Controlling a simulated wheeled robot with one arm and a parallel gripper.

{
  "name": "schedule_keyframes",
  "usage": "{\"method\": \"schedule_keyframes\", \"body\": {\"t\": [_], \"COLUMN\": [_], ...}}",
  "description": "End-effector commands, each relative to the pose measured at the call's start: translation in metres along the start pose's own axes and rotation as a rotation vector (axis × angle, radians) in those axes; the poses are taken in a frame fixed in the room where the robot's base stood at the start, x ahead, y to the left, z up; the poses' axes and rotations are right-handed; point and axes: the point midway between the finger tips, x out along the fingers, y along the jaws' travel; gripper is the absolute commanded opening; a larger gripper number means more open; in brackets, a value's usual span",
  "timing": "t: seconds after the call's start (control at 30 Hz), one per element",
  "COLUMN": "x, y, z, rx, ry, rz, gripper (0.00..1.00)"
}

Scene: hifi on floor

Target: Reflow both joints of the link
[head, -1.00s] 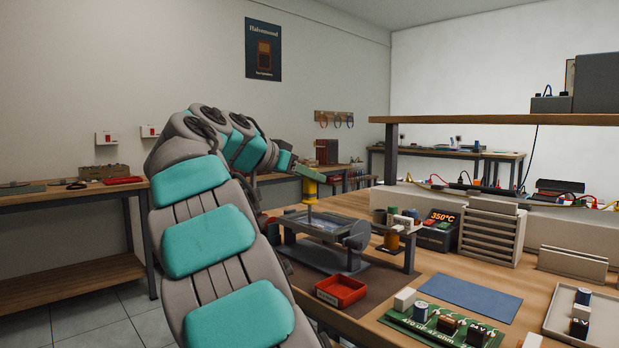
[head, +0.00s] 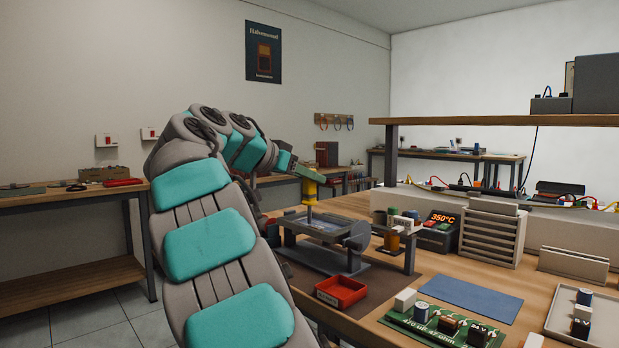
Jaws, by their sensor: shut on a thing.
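My gripper (head: 309,174) is shut on the yellow handle of the soldering iron (head: 309,187), just below the wrist. The iron points straight down, its thin shaft reaching to the board (head: 322,226) in the grey board holder (head: 355,238). I cannot tell whether the tip touches the board. The link and its two joints are too small to make out. The soldering station (head: 441,222) behind reads 350°C.
A red tray (head: 340,292) stands in front of the holder. A green board with several parts (head: 430,325), a blue mat (head: 470,298) and a pale tray (head: 560,318) lie to the right. A shelf (head: 490,121) hangs over the bench's rear.

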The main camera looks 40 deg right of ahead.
Motion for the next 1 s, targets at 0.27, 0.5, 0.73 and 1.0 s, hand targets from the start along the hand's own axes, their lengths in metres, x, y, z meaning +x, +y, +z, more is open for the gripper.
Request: {"method": "schedule_keyframes", "body": {"t": [0.27, 0.5, 0.73, 1.0], "x": [0.0009, 0.0018, 0.0027, 0.0030], "y": [-0.0001, -0.0001, 0.0000, -0.0001], "z": [0.0021, 0.0044, 0.0066, 0.0071], "rx": [0.000, 0.000, 0.000, 0.000], "ry": [0.000, 0.000, 0.000, 0.000], "rz": [0.000, 0.000, 0.000, 0.000], "gripper": [0.00, 0.00, 0.00, 0.00]}}
